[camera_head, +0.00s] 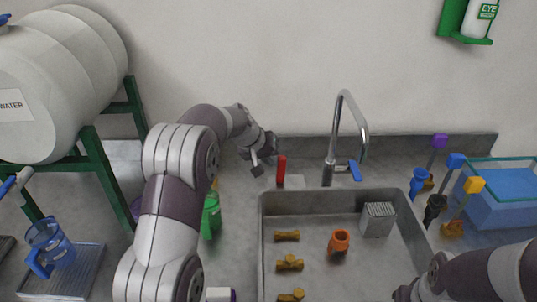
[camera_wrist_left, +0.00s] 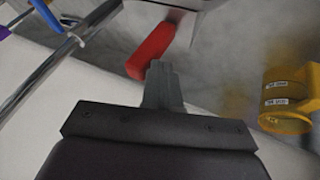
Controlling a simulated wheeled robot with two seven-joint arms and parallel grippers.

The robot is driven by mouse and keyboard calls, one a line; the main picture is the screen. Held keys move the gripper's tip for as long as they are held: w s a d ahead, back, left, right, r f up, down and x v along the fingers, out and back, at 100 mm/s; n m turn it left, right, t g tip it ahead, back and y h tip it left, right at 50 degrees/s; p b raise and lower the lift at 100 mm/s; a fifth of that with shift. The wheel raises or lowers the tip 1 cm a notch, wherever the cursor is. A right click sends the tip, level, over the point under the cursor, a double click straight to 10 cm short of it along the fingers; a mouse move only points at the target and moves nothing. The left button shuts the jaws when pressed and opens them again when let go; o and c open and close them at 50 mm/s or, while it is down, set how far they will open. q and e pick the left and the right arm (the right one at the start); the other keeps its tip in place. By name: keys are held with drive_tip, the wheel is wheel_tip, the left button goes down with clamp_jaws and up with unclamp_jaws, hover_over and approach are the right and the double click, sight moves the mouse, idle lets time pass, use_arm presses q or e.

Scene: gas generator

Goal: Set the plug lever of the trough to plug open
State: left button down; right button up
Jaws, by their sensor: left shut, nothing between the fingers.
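The red plug lever (camera_head: 281,170) stands upright at the back left corner of the grey trough (camera_head: 262,235). My left gripper (camera_head: 257,168) is just left of the lever, shut with nothing between its fingers. In the left wrist view, the red lever (camera_wrist_left: 152,48) lies right at the tips of the shut fingers (camera_wrist_left: 160,70). I cannot tell whether they touch it. My right arm comes in at the lower right, and its gripper is out of view.
A curved metal faucet (camera_head: 345,130) with a blue handle stands behind the trough. Brass fittings, an orange piece (camera_head: 339,242) and a grey block (camera_head: 377,219) lie in the trough. A green bottle (camera_head: 211,215) stands left of it. Colored valves and a blue bin (camera_head: 500,207) are at right.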

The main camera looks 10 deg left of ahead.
sight(281, 157)
use_arm(q)
drive_tip(key=shift+w+d+r+m+g+y+p, duration=0.15)
drive_tip(key=shift+d+r+y+p, duration=0.4)
drive_tip(key=shift+p, duration=1.75)
drive_tip(key=shift+w+d+r+m+g+y+p, duration=0.15)
drive_tip(key=shift+d+r+y+p, duration=0.4)
drive_tip(key=shift+p, duration=1.7)
drive_tip(key=shift+w+d+f+y+p, duration=0.15)
drive_tip(key=shift+d+f+y+p, duration=0.1)
drive_tip(key=shift+d+f, duration=0.3)
drive_tip(key=shift+w+d+f+y+p, duration=0.2)
drive_tip(key=shift+d+f, duration=0.2)
drive_tip(key=shift+d, duration=0.15)
drive_tip(key=shift+w+d+f+b, duration=0.15)
drive_tip(key=shift+d+f+b, duration=0.1)
drive_tip(key=shift+d, duration=0.35)
drive_tip(key=shift+w+d+f+b, duration=0.15)
drive_tip(key=shift+d+b, duration=0.05)
drive_tip(key=shift+d, duration=0.35)
drive_tip(key=shift+d+f, duration=0.15)
drive_tip(key=shift+s+f, duration=0.1)
